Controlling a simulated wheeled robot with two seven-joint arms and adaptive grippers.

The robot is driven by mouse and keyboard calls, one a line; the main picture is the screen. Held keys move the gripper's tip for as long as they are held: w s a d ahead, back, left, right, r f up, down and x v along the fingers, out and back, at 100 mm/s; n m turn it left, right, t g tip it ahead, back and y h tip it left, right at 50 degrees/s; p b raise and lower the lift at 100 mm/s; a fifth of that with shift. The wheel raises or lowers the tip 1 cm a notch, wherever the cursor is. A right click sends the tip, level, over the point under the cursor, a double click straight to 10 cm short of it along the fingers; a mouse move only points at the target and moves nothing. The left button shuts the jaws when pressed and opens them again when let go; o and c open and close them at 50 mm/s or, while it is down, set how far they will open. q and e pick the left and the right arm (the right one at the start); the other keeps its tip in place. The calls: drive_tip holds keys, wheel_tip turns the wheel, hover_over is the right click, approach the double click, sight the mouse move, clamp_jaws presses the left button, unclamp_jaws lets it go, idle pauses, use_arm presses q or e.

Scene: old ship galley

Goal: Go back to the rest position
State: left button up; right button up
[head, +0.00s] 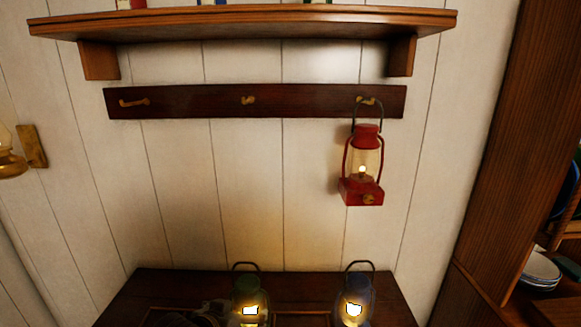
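No gripper or arm of mine shows in the head view. A red lantern (363,190) hangs by its wire handle on the right hook of a dark wooden hook rail (200,101) on the wall, and it is lit. The left hook (134,103) and the middle hook (248,100) are bare. A green lantern (250,298) and a blue lantern (354,298) stand upright, both lit, on a dark wooden surface (385,285) below. Their lower parts are near the bottom edge of the picture.
A wooden shelf (240,22) juts out above the rail. A brass wall lamp (12,160) is at the far left. A wooden post (497,150) and shelves with plates (541,270) stand at the right. Dark items (190,314) lie left of the green lantern, unclear.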

use_arm(q)
drive_tip(key=s+a+f+g+y, duration=0.1)
drive_tip(key=s+a+f+g, duration=0.2)
drive_tip(key=s+a+f, duration=0.35)
drive_tip(key=s+a+f+g+y, duration=0.2)
drive_tip(key=s+a+f+g, duration=0.15)
drive_tip(key=s+f, duration=0.9)
drive_tip(key=f, duration=3.3)
drive_tip(key=s+a+f+g, duration=0.1)
drive_tip(key=s+a+f, duration=0.1)
drive_tip(key=s+f, duration=0.6)
drive_tip(key=s+a+f, duration=0.2)
drive_tip(key=s+f, duration=0.7)
drive_tip(key=s, duration=0.4)
drive_tip(key=shift+g, duration=0.35)
